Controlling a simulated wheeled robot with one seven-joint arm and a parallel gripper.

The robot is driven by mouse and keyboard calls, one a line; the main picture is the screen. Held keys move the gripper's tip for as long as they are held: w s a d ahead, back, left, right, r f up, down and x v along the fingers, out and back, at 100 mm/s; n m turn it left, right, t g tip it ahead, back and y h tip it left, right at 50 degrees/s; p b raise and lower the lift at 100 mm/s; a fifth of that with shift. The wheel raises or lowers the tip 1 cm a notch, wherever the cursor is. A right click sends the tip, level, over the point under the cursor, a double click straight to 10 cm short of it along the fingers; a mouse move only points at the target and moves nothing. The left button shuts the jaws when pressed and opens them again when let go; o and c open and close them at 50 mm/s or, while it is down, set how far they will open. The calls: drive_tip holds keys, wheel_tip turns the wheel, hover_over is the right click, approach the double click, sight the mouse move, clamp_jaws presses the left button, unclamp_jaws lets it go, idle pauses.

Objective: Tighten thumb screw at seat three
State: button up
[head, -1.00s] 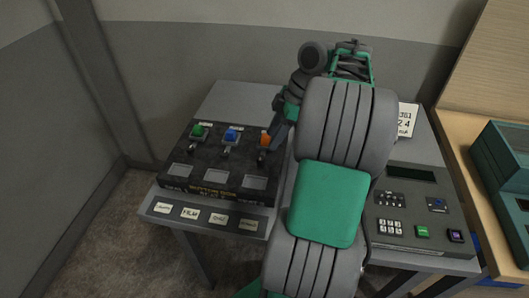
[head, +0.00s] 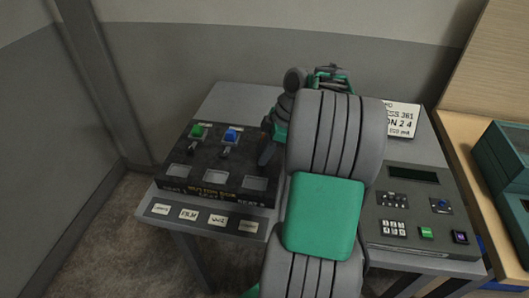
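The black console box (head: 168,158) stands on the grey table, with writing along its front edge. A green block (head: 198,131) sits at its left seat and a blue block (head: 231,136) at its middle seat. A small dark screw or lever shows below the green one (head: 195,151) and another below the blue one (head: 229,149).
Labelled cards (head: 189,214) lie along the table's front edge. Right of my arm are a grey control panel (head: 405,215) with keypad and buttons, and a white sign (head: 403,119). A teal case (head: 512,165) stands on the wooden bench at far right.

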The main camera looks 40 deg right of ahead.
clamp_jaws()
